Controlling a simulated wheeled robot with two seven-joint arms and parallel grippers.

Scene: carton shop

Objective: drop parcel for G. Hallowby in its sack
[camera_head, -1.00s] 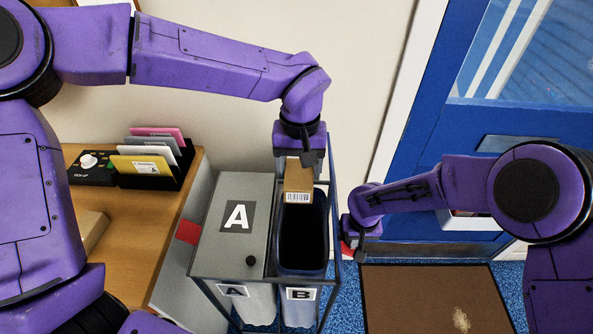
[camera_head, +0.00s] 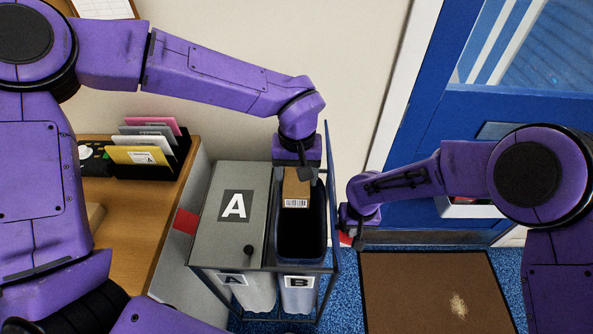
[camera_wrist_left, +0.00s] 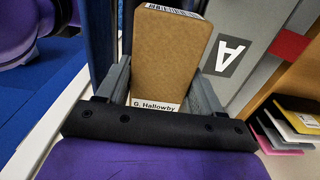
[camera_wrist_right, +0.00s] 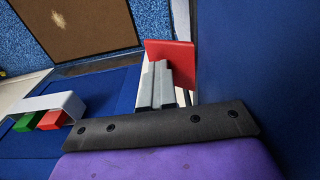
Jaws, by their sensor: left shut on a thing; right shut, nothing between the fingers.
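The parcel (camera_head: 296,188) is a small brown carton with a barcode label. In the left wrist view the parcel (camera_wrist_left: 165,55) shows the name G. Hallowby. My left gripper (camera_head: 305,168) is shut on it and holds it over the back part of the open sack B (camera_head: 302,260). The sack's inside is dark. Sack A stands to its left under a grey lid (camera_head: 220,225) marked A. My right gripper (camera_head: 347,238) is shut and empty, right of the sack stand. Its fingers also show in the right wrist view (camera_wrist_right: 157,85).
A metal frame (camera_head: 262,268) surrounds both sacks, with a tall panel on the right side. A wooden counter (camera_head: 150,235) with an envelope rack (camera_head: 155,165) stands at left. A blue door (camera_head: 425,195) and brown mat (camera_head: 425,290) lie at right.

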